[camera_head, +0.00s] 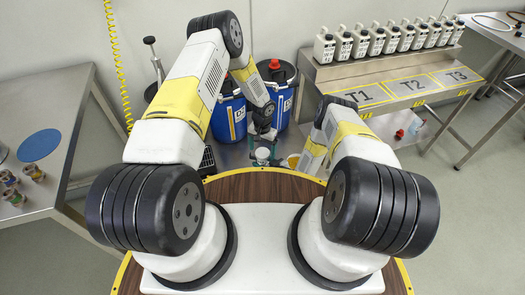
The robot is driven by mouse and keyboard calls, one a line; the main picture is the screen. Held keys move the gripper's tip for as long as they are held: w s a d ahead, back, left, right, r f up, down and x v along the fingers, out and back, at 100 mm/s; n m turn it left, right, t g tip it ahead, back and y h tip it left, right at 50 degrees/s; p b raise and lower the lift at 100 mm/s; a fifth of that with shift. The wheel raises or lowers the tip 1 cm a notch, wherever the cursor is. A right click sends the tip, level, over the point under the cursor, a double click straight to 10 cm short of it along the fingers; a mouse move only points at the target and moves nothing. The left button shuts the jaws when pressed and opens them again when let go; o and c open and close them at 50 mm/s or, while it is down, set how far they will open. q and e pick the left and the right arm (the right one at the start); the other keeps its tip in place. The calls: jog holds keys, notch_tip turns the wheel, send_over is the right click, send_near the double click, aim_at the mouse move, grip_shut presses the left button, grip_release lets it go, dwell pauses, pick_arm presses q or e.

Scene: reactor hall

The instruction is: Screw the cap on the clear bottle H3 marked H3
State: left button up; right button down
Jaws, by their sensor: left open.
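My left gripper (263,157) reaches down in the middle of the picture, in front of the blue drums. It is small and dark here, with its jaws apart; I cannot tell whether anything is between them. My right arm bends down to the right of it, and its gripper is hidden behind its own links. Several white bottles (376,40) with black caps stand in a row on the rear shelf, their labels too small to read. I cannot make out a clear bottle marked H3. A small red item (400,133) lies under the shelf; I cannot tell whether it is a cap.
Two blue drums (228,118) stand behind my left gripper, one with a red cap on top. A bench marked T1, T2, T3 (408,88) is at the right. A steel table (60,115) with a blue disc (38,145) is at the left. Floor at right is clear.

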pick_arm(q)
notch_tip(320, 180, up, 11)
dwell(0.3)
pick_arm(e)
jog(key=shift+r, duration=0.1)
